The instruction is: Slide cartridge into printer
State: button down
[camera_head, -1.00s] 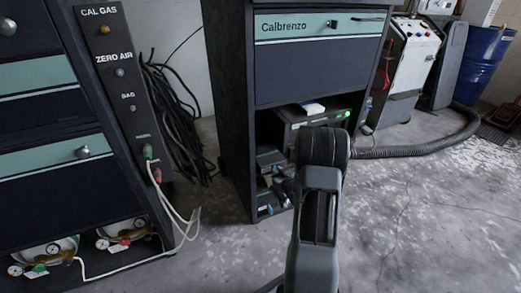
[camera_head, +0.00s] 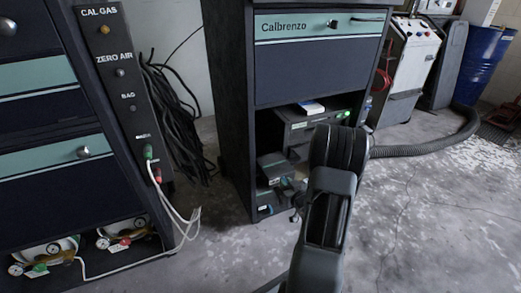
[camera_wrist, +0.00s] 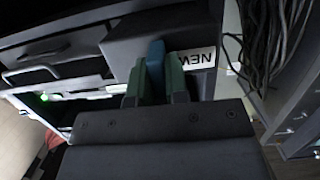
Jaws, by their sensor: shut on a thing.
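The printer (camera_head: 298,127) is a dark box with a small green light, on the shelf inside the Calbrenzo cabinet. It shows at the left in the wrist view (camera_wrist: 60,72). My gripper (camera_wrist: 155,75) has two green fingers closed on a blue tab (camera_wrist: 155,52). The tab stands at the front of a dark block with a white NEW label, which I take to be the cartridge (camera_wrist: 125,38). The label reads upside down. In the head view my arm covers part of the cabinet opening, and the grasp is not clear there.
The Calbrenzo cabinet's side wall (camera_head: 229,110) and drawer front (camera_head: 318,72) frame the opening. A second small dark box (camera_head: 267,203) sits at its bottom. Black cables (camera_head: 180,130) hang left of the cabinet.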

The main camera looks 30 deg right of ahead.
jog(key=f+p+v, duration=0.2)
jog(key=p+v, duration=0.2)
jog(key=v, duration=0.8)
jog(key=shift+s, duration=0.55)
dwell(0.3)
jog(key=shift+a+f, duration=0.1)
jog(key=shift+f, duration=0.05)
